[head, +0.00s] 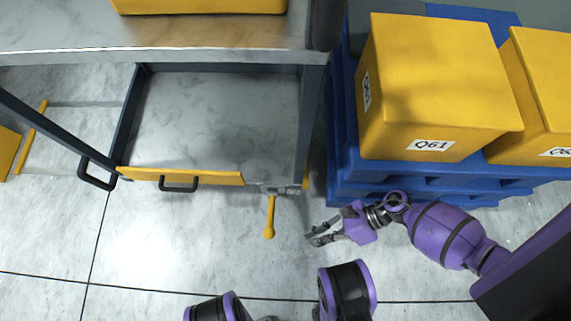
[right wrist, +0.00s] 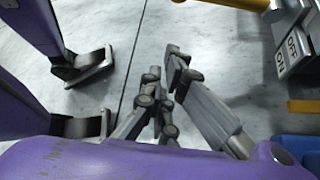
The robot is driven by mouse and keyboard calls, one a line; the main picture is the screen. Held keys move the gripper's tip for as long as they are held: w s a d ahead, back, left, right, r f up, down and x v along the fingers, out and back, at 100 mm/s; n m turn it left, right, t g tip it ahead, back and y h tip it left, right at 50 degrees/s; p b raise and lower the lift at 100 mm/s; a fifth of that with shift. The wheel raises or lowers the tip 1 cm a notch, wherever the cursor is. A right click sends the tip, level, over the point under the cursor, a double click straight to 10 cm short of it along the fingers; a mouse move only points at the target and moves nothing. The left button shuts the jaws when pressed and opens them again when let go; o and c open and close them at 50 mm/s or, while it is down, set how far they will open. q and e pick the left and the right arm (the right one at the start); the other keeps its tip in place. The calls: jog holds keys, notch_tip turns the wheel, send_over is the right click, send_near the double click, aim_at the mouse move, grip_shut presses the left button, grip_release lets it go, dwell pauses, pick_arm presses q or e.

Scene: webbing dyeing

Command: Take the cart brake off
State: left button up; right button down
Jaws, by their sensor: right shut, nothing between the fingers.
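The cart (head: 215,50) has a metal top and dark legs, with a yellow bar (head: 215,176) low on its near side. A yellow lever (head: 269,218) sticks out towards me from a grey fitting (head: 280,188) at the cart's near right corner. In the right wrist view, a grey brake plate (right wrist: 291,48) marked OFF and ON is at the upper right, with part of the yellow lever (right wrist: 235,4) at the top edge. My right gripper (head: 311,238) is shut and empty, right of the lever and apart from it. It also shows in the right wrist view (right wrist: 163,66).
Right of the cart, a blue pallet (head: 400,172) bears yellow boxes, one marked Q61 (head: 430,90). A dark handle (head: 97,181) juts out at the cart's left. The pale tiled floor (head: 150,250) in front is mostly clear.

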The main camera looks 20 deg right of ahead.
jog(key=w+a+f+b, duration=0.1)
jog(key=a+f+b, duration=0.1)
jog(key=a, duration=0.7)
jog(key=shift+w+b, duration=0.25)
jog(key=shift+b, duration=0.25)
